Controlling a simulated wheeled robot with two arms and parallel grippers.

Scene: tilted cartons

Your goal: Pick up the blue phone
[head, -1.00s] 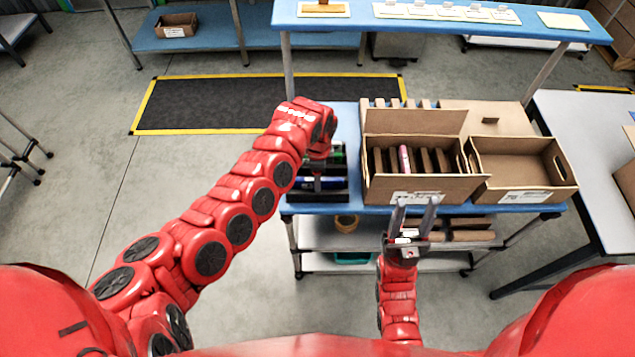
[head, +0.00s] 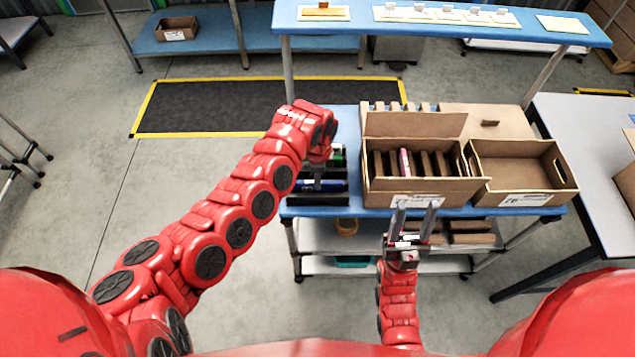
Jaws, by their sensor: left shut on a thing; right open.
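The blue phone (head: 332,186) lies lengthwise in a black rack (head: 322,199) at the left end of the blue-topped table. My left gripper (head: 317,185) reaches down over it from above and is shut on it. My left arm and wrist hide part of the phone and rack. I cannot tell whether the phone is clear of the rack. My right gripper (head: 415,205) is open and empty, with its fingers pointing up in front of the divided carton.
A tilted carton (head: 424,191) with dark dividers holds a pink item (head: 405,162). An empty carton (head: 520,185) stands to its right. A green item (head: 338,153) sits behind the phone. A raised blue shelf (head: 440,27) runs across the back.

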